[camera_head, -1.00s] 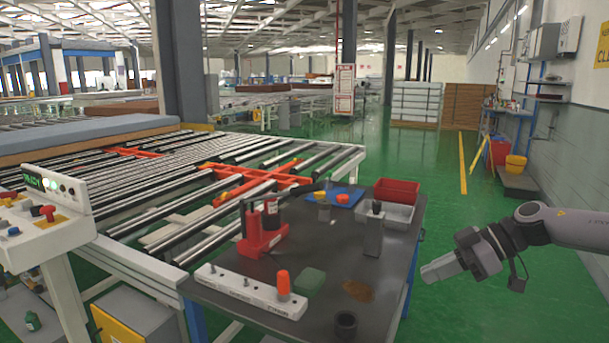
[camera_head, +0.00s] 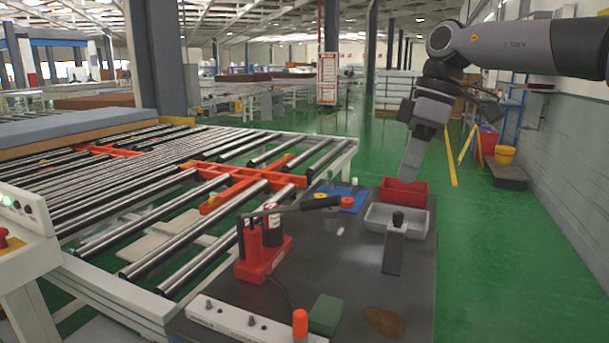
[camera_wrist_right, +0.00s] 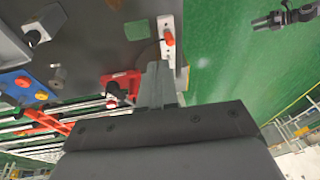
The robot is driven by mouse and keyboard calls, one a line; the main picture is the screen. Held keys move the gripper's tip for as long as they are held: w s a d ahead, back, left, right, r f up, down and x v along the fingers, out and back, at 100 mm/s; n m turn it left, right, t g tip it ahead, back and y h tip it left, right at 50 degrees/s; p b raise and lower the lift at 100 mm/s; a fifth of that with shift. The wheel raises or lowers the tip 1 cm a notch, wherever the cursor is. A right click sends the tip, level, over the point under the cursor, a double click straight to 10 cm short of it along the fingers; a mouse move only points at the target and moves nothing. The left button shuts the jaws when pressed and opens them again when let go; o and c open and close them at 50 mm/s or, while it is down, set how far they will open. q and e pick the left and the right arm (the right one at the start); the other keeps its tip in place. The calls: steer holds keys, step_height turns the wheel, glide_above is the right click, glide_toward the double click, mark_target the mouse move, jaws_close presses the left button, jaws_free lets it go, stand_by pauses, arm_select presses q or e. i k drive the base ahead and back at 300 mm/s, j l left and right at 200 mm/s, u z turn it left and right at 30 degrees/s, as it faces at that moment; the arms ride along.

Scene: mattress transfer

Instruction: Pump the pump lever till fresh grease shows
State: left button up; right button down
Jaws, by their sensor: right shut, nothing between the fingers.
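A red pump (camera_head: 262,250) stands on the dark table (camera_head: 350,270), left of the table's middle. Its pump lever (camera_head: 300,206) is a dark bar that reaches right from the pump's top and ends in a black grip. My right gripper (camera_head: 410,172) is shut and empty, pointing down above the red and grey trays, to the right of the lever and apart from it. In the right wrist view the shut fingers (camera_wrist_right: 158,82) show, with the red pump (camera_wrist_right: 122,83) beyond them to the left. No fresh grease can be made out. My left gripper is out of view.
A red tray (camera_head: 404,191) and a grey tray (camera_head: 375,216) sit at the table's back right. A roller conveyor (camera_head: 160,205) runs left.

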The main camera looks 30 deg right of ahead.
mark_target(336, 200)
steer(key=i, duration=0.85)
